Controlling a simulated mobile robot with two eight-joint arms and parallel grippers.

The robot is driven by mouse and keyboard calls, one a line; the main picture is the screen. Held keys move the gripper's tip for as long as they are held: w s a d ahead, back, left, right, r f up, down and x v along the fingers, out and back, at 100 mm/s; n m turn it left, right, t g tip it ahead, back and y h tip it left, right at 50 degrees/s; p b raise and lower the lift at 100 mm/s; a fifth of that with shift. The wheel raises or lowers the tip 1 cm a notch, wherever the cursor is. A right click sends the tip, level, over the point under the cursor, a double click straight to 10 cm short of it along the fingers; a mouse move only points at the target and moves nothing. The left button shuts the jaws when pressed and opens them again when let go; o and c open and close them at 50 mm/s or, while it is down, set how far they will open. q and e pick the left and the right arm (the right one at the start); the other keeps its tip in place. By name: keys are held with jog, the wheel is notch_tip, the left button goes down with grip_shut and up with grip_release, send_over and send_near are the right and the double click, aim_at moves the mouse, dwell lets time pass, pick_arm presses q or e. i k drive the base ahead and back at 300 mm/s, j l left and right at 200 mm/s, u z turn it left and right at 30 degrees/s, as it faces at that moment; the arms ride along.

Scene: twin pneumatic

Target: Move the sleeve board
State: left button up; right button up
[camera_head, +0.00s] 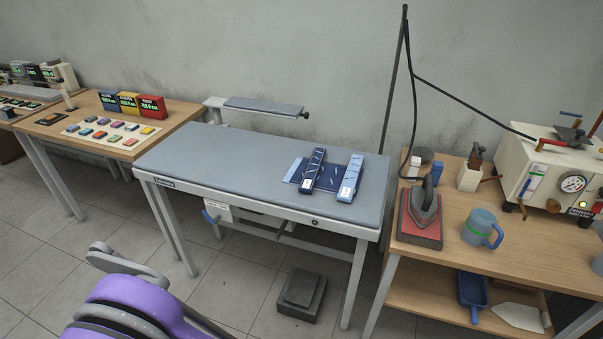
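The sleeve board (264,105) is a narrow, grey-blue padded board. It stands level behind the back edge of the pressing table, on a pale bracket (215,103) at its left end. A small dark knob (305,115) is at its right end. The larger pressing table (235,155) has a grey-blue padded top. Neither of my grippers is in view. Only purple and grey parts of my own body show at the bottom left, well away from the sleeve board.
Blue patterned fabric pieces (347,178) lie on the table's right half; its left half is clear. An iron (425,200) on a red pad, a blue mug (481,228) and a boiler stand on the right bench. A dark pole with a hose rises behind. A pedal (301,293) is on the floor.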

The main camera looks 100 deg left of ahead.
aim_at(292, 112)
jog(key=u, duration=3.1)
